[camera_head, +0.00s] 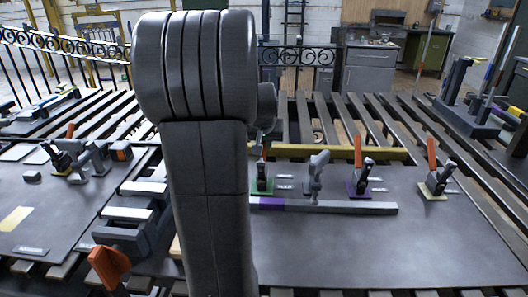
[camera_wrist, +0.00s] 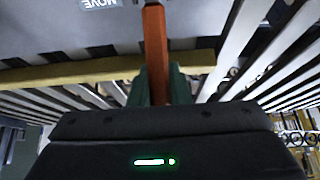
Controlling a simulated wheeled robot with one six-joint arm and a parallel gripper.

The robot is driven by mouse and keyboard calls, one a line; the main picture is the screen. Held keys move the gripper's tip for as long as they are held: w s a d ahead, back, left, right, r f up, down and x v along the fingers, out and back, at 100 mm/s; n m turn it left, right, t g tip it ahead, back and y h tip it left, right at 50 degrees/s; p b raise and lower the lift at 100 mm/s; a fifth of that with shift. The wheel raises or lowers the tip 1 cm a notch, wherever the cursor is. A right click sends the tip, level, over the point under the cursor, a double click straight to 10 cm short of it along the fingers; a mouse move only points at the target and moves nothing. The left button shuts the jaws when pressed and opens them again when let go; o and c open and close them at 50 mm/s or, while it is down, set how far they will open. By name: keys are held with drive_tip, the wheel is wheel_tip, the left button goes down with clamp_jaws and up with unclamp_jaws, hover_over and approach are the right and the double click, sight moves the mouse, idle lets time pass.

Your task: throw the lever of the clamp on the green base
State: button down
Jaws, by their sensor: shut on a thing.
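The green base (camera_head: 262,187) is on the grey panel just right of my arm in the head view, with a dark clamp (camera_head: 262,172) on it. Part of this clamp is hidden by my arm. Its orange lever (camera_head: 264,150) stands roughly upright. The clamp body and green base do not show clearly there. My gripper is mostly hidden behind my arm in the head view.
Near the green base are a grey clamp (camera_head: 317,175), a purple-base clamp (camera_head: 360,180) and a yellow-base clamp (camera_head: 437,180). A grey and purple bar (camera_head: 330,206) lies in front of them. A yellow beam (camera_head: 335,152) runs behind. The panel's front right is clear.

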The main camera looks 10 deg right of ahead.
sight(264, 143)
drive_tip(key=shift+s+a+r+t+h+b, duration=0.2)
drive_tip(key=shift+s+t+b, duration=0.45)
drive_tip(key=shift+b, duration=1.15)
drive_tip(key=shift+s+a+r+t+h+b, duration=0.1)
drive_tip(key=shift+s+r+t+h+b, duration=0.2)
drive_tip(key=shift+t+b, duration=1)
drive_tip(key=b, duration=0.3)
drive_tip(key=shift+s+a+r, duration=0.1)
drive_tip(key=shift+s+r, duration=0.25)
drive_tip(key=shift+s, duration=0.05)
drive_tip(key=shift+r, duration=0.1)
drive_tip(key=c, duration=1.4)
unclamp_jaws()
drive_tip(key=shift+o, duration=0.2)
drive_tip(key=shift+s, duration=0.1)
drive_tip(key=p+v, duration=0.1)
drive_tip(key=v, duration=1.2)
drive_tip(key=shift+s+a+r+p, duration=0.1)
drive_tip(key=shift+s+a+p, duration=0.05)
drive_tip(key=shift+s+p, duration=0.2)
drive_tip(key=shift+c, duration=0.2)
